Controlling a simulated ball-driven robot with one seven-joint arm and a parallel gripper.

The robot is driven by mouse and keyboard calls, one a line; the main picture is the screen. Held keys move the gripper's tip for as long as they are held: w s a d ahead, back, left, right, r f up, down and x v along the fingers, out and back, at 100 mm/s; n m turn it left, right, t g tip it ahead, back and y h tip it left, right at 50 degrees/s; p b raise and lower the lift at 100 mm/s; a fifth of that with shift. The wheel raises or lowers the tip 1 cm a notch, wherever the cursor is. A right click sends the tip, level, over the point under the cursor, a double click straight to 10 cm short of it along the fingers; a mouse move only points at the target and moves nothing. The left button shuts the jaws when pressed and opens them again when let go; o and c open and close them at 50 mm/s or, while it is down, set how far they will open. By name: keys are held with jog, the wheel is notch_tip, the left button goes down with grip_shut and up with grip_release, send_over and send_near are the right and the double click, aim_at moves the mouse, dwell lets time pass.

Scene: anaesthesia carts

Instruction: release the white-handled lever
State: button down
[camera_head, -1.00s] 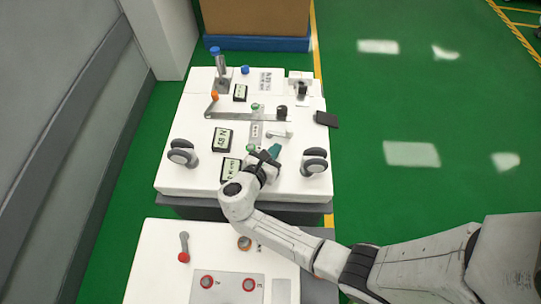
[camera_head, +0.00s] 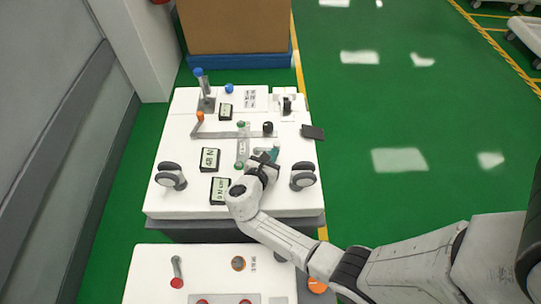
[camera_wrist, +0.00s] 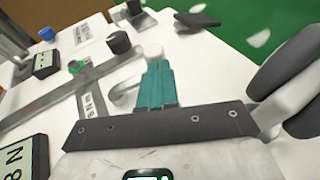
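The white-handled lever (camera_head: 262,149) lies on the top of the white cart, beside the labelled grey strip. In the wrist view its pale curved arm (camera_wrist: 124,96) runs left of my fingers, and a whitish rounded end shows just beyond the fingertips. My gripper (camera_head: 275,154) is low over the cart top at the lever. Its teal fingers (camera_wrist: 155,82) are together at the middle of the dark finger rail. They hide part of the lever. I cannot tell whether the handle is between the fingers or just behind them.
A long grey bar with an orange knob (camera_head: 200,116) and a black knob (camera_head: 267,127) lies behind the lever. Caster wheels (camera_head: 303,176) stand at the cart's near sides. A displayed force readout (camera_head: 210,160) is left. A second cart (camera_head: 150,262) is nearer me.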

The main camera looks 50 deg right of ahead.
jog(key=shift+d, duration=0.35)
jog(key=p+v, duration=0.1)
jog(key=v, duration=1)
